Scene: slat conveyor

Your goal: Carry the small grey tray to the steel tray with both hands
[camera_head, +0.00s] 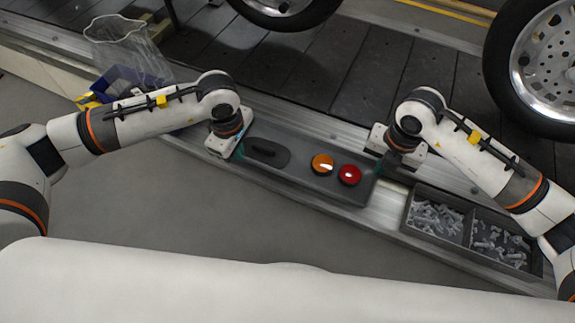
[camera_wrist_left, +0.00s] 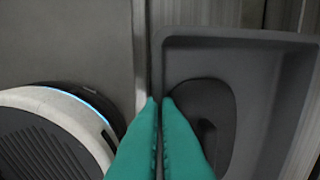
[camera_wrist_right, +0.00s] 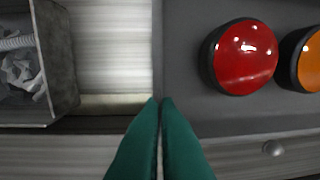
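The small grey tray (camera_head: 300,178) is long and shallow and lies level along the metal ledge beside the conveyor. A dark oval piece with a handle (camera_head: 266,151), an orange dome button (camera_head: 322,164) and a red dome button (camera_head: 349,174) are in it. My left gripper (camera_head: 240,150) is at its left end; in the left wrist view the fingers (camera_wrist_left: 160,100) close on the tray's end wall. My right gripper (camera_head: 381,171) is at its right end; in the right wrist view the fingers (camera_wrist_right: 160,100) close on that edge. I cannot clearly pick out the steel tray.
A dark two-compartment bin of bolts (camera_head: 437,197) stands just right of the tray. Wheels (camera_head: 536,60) stand on the slat conveyor (camera_head: 335,70) behind. Grey floor lies in front.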

